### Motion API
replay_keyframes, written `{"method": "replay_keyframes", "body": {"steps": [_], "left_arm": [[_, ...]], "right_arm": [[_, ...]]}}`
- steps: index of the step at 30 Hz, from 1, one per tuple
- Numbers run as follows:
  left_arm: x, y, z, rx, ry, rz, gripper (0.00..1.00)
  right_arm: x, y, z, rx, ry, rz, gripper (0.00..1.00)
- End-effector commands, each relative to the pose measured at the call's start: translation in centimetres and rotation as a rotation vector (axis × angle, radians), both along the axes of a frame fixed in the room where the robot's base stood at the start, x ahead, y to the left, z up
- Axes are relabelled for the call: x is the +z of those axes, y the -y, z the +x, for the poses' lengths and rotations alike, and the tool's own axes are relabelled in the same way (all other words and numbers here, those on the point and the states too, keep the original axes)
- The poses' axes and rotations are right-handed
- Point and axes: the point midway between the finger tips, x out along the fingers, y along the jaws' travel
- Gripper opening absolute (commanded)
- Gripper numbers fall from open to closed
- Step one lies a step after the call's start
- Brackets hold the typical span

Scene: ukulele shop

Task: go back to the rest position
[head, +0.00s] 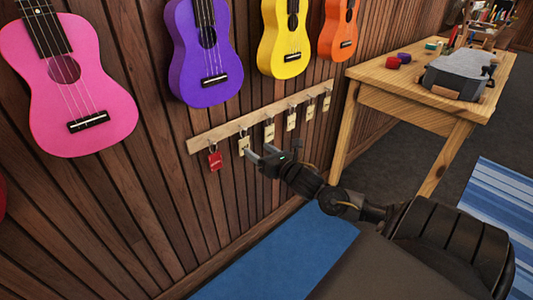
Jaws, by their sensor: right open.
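My right gripper (262,153) is in the middle of the head view, with its arm coming in from the lower right. Its two fingers point left, towards the tags on the wall rail, and it is open. A cream tag (244,146) hangs on a hook just left of the fingertips. I cannot tell whether the fingers touch it. A red tag (214,160) hangs at the rail's left end, apart from the gripper. My left gripper is not in view.
The wooden hook rail (228,127) carries several more cream tags. Pink (95,92), purple (225,75), yellow (270,55) and orange (340,35) ukuleles hang above it. A wooden workbench (385,75) with a grey case (455,72) stands right. A blue mat (290,262) lies below.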

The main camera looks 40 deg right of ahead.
Motion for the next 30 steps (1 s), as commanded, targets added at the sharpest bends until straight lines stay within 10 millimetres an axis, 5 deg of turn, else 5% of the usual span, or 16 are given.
{"method": "replay_keyframes", "body": {"steps": [9,23,30], "left_arm": [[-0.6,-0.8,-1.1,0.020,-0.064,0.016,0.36],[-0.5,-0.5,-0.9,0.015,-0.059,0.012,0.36],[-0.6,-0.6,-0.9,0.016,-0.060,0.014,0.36]], "right_arm": [[0.1,-0.1,-3.3,0.000,0.001,0.001,0.66],[0.1,0.0,-3.5,0.000,0.001,0.012,0.66],[-1.6,0.5,-3.7,-0.068,-0.075,0.401,0.66]]}}
